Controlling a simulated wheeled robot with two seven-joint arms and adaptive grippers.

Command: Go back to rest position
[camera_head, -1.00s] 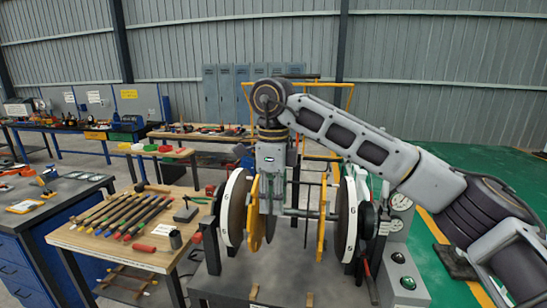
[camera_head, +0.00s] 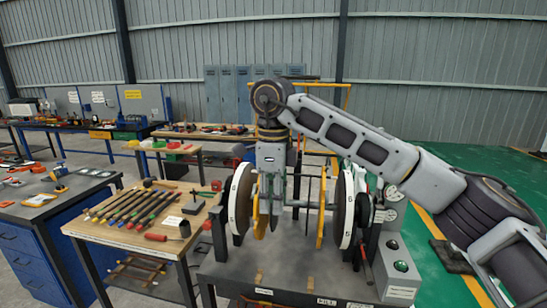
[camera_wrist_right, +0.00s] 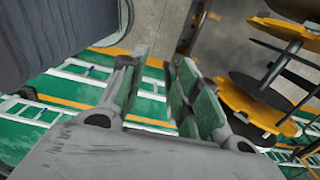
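My right gripper (camera_head: 271,200) hangs down at the end of my right arm, in front of the rebar cage fixture in the head view. In the right wrist view its two fingers (camera_wrist_right: 158,75) stand apart with nothing between them, over green floor. The fixture has a left white-rimmed disc (camera_head: 240,198), a right white-rimmed disc (camera_head: 346,212) and a yellow plate (camera_head: 321,210) between them. In the wrist view, yellow and black plates (camera_wrist_right: 250,100) are to the right, apart from the fingers. My left gripper is not in view.
A wooden table (camera_head: 128,236) at the left bears several coloured bars, a hammer and small tools. A blue workbench (camera_head: 50,240) stands further left. The fixture's grey base (camera_head: 290,278) is in front, with a control box (camera_head: 401,268) at its right. Green floor (camera_head: 470,165) lies open at the right.

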